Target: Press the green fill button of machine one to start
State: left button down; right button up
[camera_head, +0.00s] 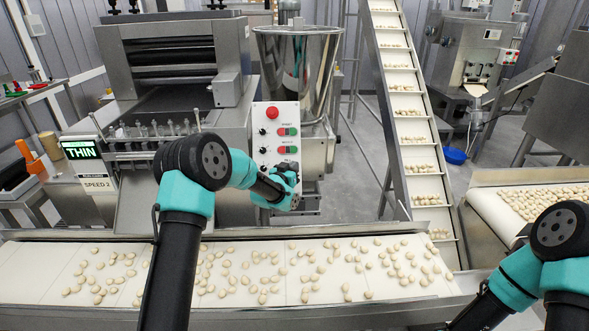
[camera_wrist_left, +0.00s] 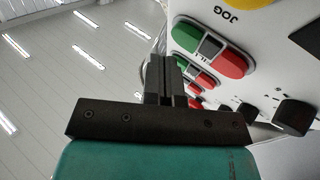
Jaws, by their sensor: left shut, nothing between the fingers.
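A white control panel (camera_head: 263,142) stands behind the conveyor, with a red round knob at its top and red-and-green button pairs (camera_head: 288,132) below. Another pair (camera_head: 288,150) sits lower. My left gripper (camera_head: 289,174) is in front of the panel's lower right part, shut and empty. In the left wrist view its closed fingers (camera_wrist_left: 167,68) point towards the panel edge, beside a green button (camera_wrist_left: 185,36) and a smaller green one below. Contact cannot be told. Which button belongs to machine one is not readable. My right gripper is out of view.
A conveyor (camera_head: 30,294) with many pasta pieces runs across the front. A steel hopper (camera_head: 299,60) stands behind the panel, and an inclined conveyor (camera_head: 420,155) rises to its right. A green "THIN" display (camera_head: 82,150) is at the left.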

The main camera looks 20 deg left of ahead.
pick_arm(q)
jog(key=shift+w+f, duration=0.1)
jog(key=shift+w, duration=0.05)
dwell(0.6)
jog(key=shift+w+a+f, duration=0.1)
jog(key=shift+w+f, duration=0.05)
jog(key=shift+w, duration=0.05)
jog(key=shift+w+a+f, duration=0.1)
jog(key=shift+w+f, duration=0.1)
jog(key=shift+w, duration=0.15)
dwell(0.9)
jog(key=shift+s+r, duration=0.1)
jog(key=shift+s+d+r, duration=0.2)
jog(key=shift+s+r, duration=0.15)
jog(key=shift+s, duration=0.25)
dwell(0.3)
jog(key=s+r, duration=0.1)
jog(key=s+d, duration=0.1)
jog(key=s+r, duration=0.1)
jog(key=s, duration=0.1)
jog(key=shift+d+r, duration=0.15)
jog(key=shift+r, duration=0.2)
dwell(0.5)
